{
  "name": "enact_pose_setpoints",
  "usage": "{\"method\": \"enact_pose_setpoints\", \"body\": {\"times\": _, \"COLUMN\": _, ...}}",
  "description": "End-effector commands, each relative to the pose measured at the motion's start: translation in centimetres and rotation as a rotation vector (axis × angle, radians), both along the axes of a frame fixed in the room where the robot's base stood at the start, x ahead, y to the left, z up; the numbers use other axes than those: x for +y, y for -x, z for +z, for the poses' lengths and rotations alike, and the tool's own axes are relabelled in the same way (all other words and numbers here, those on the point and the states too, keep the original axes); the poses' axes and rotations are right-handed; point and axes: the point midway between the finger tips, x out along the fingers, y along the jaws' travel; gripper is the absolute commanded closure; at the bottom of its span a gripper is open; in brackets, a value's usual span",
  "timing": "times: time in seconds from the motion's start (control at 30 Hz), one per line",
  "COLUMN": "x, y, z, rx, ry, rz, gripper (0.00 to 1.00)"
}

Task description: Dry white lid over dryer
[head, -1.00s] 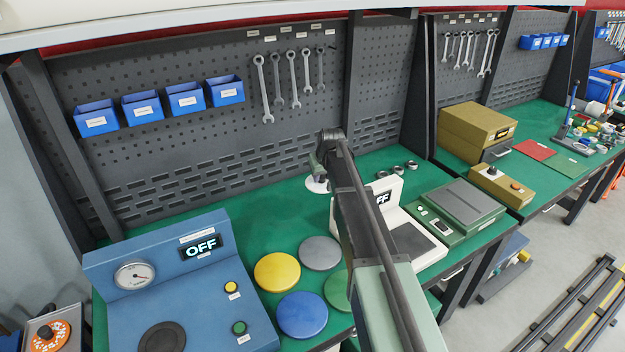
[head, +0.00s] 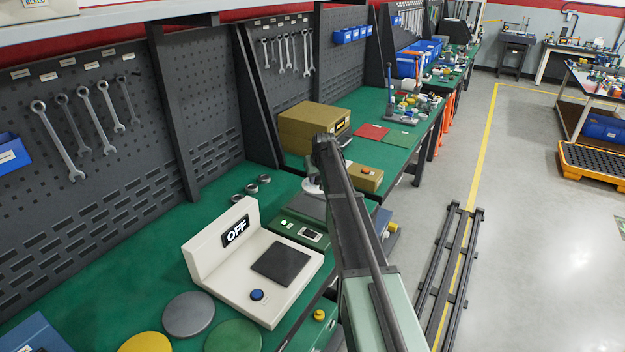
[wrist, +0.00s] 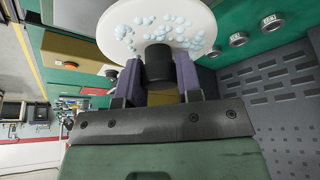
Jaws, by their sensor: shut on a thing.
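My gripper (wrist: 158,78) is shut on the dark knob of the white lid (wrist: 130,22) in the wrist view. The lid is a round white disc, and pale blue droplets cover part of the face that shows. In the head view, only a small white part of the lid (head: 311,187) shows beside my arm's end, above the green device (head: 298,228). My arm hides most of the lid and my fingers there. No label in these frames tells which device is the dryer. An olive box (head: 308,128) and a smaller olive unit with a red button (head: 364,177) stand beyond.
A white device reading OFF (head: 232,238) stands left of my arm. Grey (head: 188,314), yellow (head: 146,342) and green (head: 233,336) discs lie in front of it. Metal rings (head: 251,188) lie near the pegboard. Dark floor rails (head: 447,270) run along the right.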

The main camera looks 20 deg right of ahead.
Motion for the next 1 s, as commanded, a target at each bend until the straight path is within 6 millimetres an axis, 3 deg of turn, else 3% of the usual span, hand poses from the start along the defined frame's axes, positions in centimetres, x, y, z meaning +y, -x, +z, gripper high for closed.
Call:
{"method": "enact_pose_setpoints", "body": {"times": 0.27, "x": 0.0, "y": 0.0, "z": -0.9, "rx": 0.0, "ry": 0.0, "rz": 0.0, "gripper": 1.0}}
{"method": "enact_pose_setpoints", "body": {"times": 0.73, "x": 0.0, "y": 0.0, "z": -7.3, "rx": 0.0, "ry": 0.0, "rz": 0.0, "gripper": 1.0}}
{"method": "enact_pose_setpoints", "body": {"times": 1.0, "x": 0.0, "y": 0.0, "z": -7.8, "rx": 0.0, "ry": 0.0, "rz": 0.0, "gripper": 1.0}}
